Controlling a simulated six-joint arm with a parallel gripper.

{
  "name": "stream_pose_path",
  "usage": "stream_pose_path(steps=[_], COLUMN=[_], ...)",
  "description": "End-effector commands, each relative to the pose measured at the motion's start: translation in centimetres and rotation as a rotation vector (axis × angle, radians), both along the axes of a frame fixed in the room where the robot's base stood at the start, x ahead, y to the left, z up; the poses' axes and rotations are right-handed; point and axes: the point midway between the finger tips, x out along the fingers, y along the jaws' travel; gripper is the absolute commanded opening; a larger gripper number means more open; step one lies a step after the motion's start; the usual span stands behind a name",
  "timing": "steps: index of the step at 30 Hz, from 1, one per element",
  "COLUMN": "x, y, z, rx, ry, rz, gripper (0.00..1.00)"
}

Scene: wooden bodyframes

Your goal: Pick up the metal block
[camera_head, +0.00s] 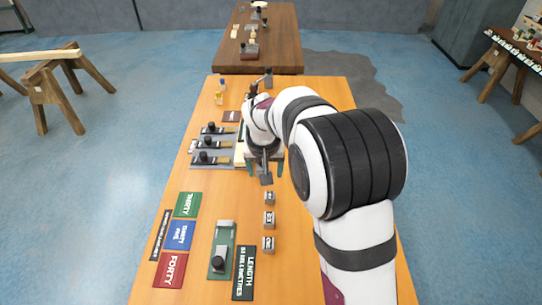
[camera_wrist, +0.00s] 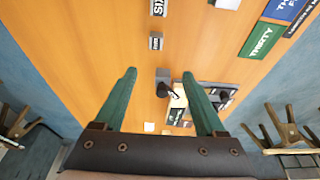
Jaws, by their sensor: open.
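Several small grey metal-looking blocks lie in a row on the orange table. Three are labelled: a far one (camera_head: 269,198), a middle one (camera_head: 269,219) and a near one (camera_head: 268,243). Beyond them is a plain grey block (camera_head: 266,179) with a dark stem or knob beside it. In the wrist view this plain block (camera_wrist: 163,75) appears between the fingertips, and two labelled blocks (camera_wrist: 156,41) lie above it. My gripper (camera_wrist: 159,74) has its green fingers spread, with nothing clearly held. Its height above the plain block is hard to tell. My arm partly hides this area in the head view.
Slide fixtures with black knobs (camera_head: 212,144) stand left of my gripper. Green, blue and red label plates (camera_head: 180,235) and a green length gauge (camera_head: 222,248) lie nearer. A dark wooden table (camera_head: 275,50) stands beyond. Bare tabletop (camera_head: 235,193) lies between plates and blocks.

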Motion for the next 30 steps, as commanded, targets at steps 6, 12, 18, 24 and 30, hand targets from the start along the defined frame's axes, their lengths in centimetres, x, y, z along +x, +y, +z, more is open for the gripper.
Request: stream_pose_path(steps=[6,12,18,24,30], x=[1.4,2.1,2.5,2.9,2.8], y=[-0.2,-0.3,-1.0,-1.0,-1.0], z=[-6.1,-9.0,-12.8,-13.8,-13.8], rx=[-0.001,0.000,0.001,0.002,0.002], ry=[0.006,0.005,0.006,0.002,0.003], rz=[-0.002,-0.004,-0.003,-0.003,-0.003], gripper=[0.72,0.72,0.72,0.72,0.55])
